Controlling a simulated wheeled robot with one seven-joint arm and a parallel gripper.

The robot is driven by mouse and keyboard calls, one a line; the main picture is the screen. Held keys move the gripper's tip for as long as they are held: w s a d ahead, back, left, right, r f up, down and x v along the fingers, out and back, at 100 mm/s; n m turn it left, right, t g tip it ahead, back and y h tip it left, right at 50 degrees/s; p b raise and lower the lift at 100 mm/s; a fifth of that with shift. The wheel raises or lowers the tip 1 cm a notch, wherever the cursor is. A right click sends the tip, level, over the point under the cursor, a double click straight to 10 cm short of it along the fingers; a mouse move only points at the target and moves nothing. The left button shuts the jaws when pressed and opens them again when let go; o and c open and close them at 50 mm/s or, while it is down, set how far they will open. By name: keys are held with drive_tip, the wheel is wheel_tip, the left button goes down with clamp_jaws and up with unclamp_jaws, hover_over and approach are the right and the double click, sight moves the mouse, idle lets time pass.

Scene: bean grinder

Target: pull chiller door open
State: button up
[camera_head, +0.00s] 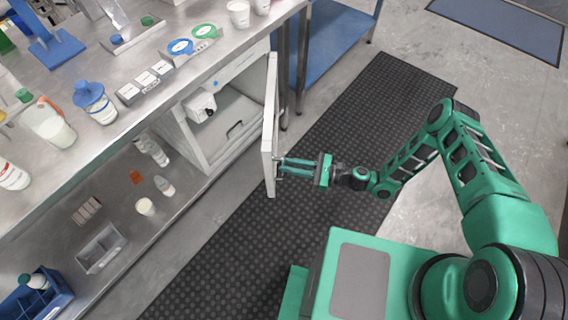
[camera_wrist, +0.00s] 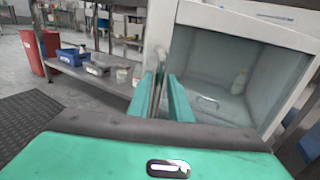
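The chiller door (camera_head: 270,125) stands swung well out from the chiller (camera_head: 222,120), which is under the bench, so its inside shows. My gripper (camera_head: 281,167) is at the door's outer face near its free edge, with its fingers around the handle there. In the wrist view my gripper (camera_wrist: 161,92) has a narrow grey upright part between its fingers, apparently the handle; the exact contact is hard to see. The open chiller (camera_wrist: 235,75) fills the right of that view, and the door (camera_wrist: 165,45) shows nearly edge-on.
A white box (camera_head: 200,106) sits inside the chiller. Jars, bottles and labelled boxes crowd the bench top (camera_head: 165,85). A lower shelf (camera_head: 130,200) holds small containers. A blue table (camera_head: 335,40) stands behind the door. The dark floor mat (camera_head: 330,120) is clear around my arm.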

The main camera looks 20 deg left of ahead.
drive_tip(key=shift+a, duration=1.05)
clamp_jaws()
drive_tip(key=shift+d, duration=0.15)
